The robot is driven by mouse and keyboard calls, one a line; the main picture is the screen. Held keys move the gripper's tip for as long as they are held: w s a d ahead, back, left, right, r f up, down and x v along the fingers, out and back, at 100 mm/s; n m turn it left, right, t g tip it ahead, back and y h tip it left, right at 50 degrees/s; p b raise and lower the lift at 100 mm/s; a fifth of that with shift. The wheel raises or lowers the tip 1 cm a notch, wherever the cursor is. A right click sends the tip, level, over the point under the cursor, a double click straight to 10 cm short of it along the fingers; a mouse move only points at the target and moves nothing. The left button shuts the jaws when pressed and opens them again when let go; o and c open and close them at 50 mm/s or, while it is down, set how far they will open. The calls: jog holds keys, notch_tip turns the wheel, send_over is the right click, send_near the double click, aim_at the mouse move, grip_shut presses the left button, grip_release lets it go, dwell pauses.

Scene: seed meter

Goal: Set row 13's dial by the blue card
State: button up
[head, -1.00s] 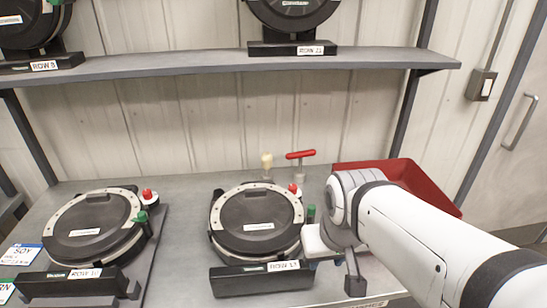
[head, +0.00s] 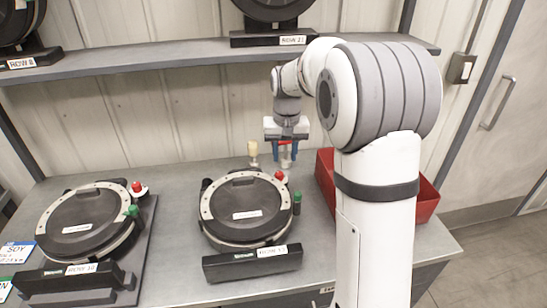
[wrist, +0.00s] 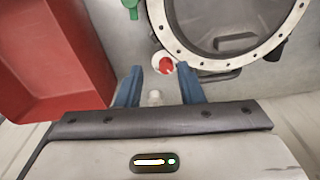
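The row 13 meter (head: 245,215), a round black unit with a pale rim, stands at the middle of the bench, its label (head: 271,252) on the black base in front. It has a red knob (head: 280,175) and a green knob (head: 297,197); the red knob also shows in the wrist view (wrist: 166,65). The blue-edged card (head: 18,251) marked SOY lies at the far left; its small print is unreadable. The wrist view shows a pale piece between the fingers, not clearly gripped.
Another meter (head: 82,222) stands to the left. A red tray (head: 427,200) is at the right, partly behind my arm. A cream-topped tool (head: 253,150) stands just left of my gripper. A shelf (head: 140,66) with more meters runs above; a green-edged card (head: 4,288) lies at left.

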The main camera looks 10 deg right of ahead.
send_over(279, 173)
notch_tip(279, 173, down, 4)
jog(key=shift+r+g+p, duration=0.1)
jog(key=shift+g+p, duration=0.2)
jog(key=shift+p, duration=0.05)
jog(key=shift+f+p, duration=0.75)
jog(key=shift+f, duration=3.15)
jog(key=c, duration=0.7)
